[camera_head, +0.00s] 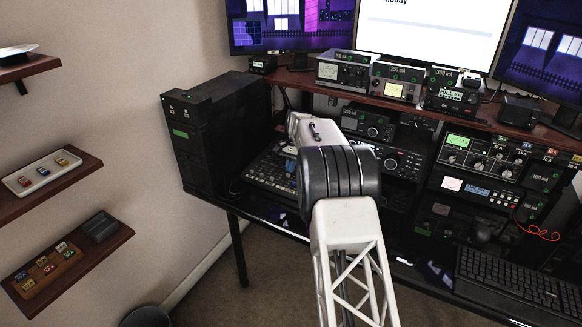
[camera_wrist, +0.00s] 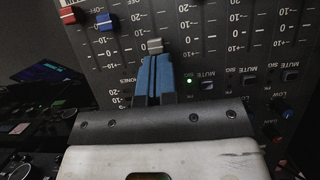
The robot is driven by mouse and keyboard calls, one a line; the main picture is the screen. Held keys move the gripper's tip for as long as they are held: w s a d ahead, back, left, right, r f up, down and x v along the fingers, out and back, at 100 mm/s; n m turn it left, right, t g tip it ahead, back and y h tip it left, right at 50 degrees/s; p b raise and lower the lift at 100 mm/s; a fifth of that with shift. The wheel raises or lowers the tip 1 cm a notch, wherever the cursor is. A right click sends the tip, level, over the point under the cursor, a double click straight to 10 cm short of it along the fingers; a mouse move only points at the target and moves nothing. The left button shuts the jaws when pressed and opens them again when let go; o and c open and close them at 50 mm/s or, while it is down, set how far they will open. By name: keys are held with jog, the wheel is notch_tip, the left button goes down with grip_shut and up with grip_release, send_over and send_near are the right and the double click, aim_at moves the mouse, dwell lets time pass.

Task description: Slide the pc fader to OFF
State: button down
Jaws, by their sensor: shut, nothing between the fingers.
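The mixer panel (camera_wrist: 225,50) fills the upper part of the wrist view, with its scales and lettering upside down. A grey-white fader cap (camera_wrist: 154,45) is right at the tips of my gripper (camera_wrist: 155,60). My blue fingers are shut with nothing between them; the tips touch or nearly touch the cap, I cannot tell which. A red fader cap (camera_wrist: 68,14) and a blue fader cap (camera_wrist: 105,21) are to the left. I cannot read which fader is marked pc. In the head view the mixer (camera_head: 262,172) is partly hidden by my arm.
Mute buttons (camera_wrist: 208,85) and small knobs (camera_wrist: 280,106) are right of my fingers. In the head view a black tower (camera_head: 215,130) is left of the mixer and radios (camera_head: 370,122) stand behind and right. A keyboard (camera_head: 515,280) is at the right.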

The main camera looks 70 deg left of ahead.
jog(key=shift+s+d+f, duration=0.15)
jog(key=shift+s+d, duration=0.7)
jog(key=shift+d, duration=0.05)
jog(key=shift+s+d+f, duration=0.15)
jog(key=shift+s+d, duration=0.7)
jog(key=shift+r, duration=0.1)
jog(key=v, duration=1)
jog(key=shift+w+a, duration=0.1)
jog(key=shift+a, duration=0.1)
jog(key=shift+w+a, duration=1.65)
jog(key=shift+w, duration=0.25)
